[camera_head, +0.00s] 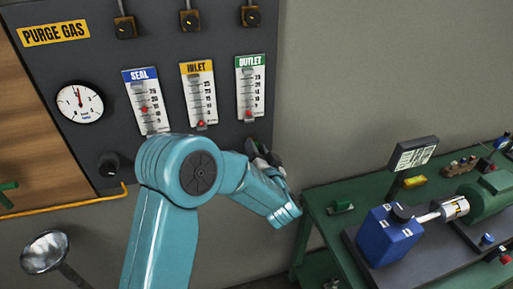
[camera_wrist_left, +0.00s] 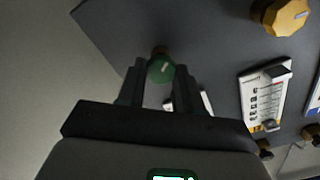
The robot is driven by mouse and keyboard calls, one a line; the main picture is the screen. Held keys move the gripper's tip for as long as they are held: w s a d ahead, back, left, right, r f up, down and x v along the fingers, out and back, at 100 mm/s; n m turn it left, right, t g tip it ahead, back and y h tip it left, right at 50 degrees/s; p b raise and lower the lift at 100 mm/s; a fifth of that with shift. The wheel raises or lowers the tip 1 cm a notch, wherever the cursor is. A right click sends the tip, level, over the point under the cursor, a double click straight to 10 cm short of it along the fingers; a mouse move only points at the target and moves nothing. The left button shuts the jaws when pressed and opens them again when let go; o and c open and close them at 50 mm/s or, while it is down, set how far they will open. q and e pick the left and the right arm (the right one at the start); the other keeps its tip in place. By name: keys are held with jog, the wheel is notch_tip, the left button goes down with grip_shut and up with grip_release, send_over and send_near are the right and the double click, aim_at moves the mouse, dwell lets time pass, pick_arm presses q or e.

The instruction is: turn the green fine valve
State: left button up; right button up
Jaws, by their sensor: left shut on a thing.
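The green fine valve (camera_wrist_left: 161,68) is a round green knob on the grey panel, seen in the left wrist view between the fingertips of my left gripper (camera_wrist_left: 160,82). The left gripper is shut on this knob. In the head view my left gripper (camera_head: 262,156) reaches the lower right corner of the panel, below the outlet flowmeter (camera_head: 251,88). There the gripper and wrist hide the knob. My right gripper is in neither view.
The grey purge gas panel (camera_head: 215,30) carries the seal flowmeter (camera_head: 147,100), the inlet flowmeter (camera_head: 198,94), a dial gauge (camera_head: 79,102) and a black knob (camera_head: 109,164). A green bench (camera_head: 325,229) with a blue box (camera_head: 389,236) and motor stands at the right.

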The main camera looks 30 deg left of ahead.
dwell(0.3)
pick_arm(q)
jog(key=o, duration=1)
jog(key=shift+o, duration=0.2)
jog(key=b+v, duration=0.4)
jog(key=v, duration=1.2)
jog(key=shift+d, duration=0.2)
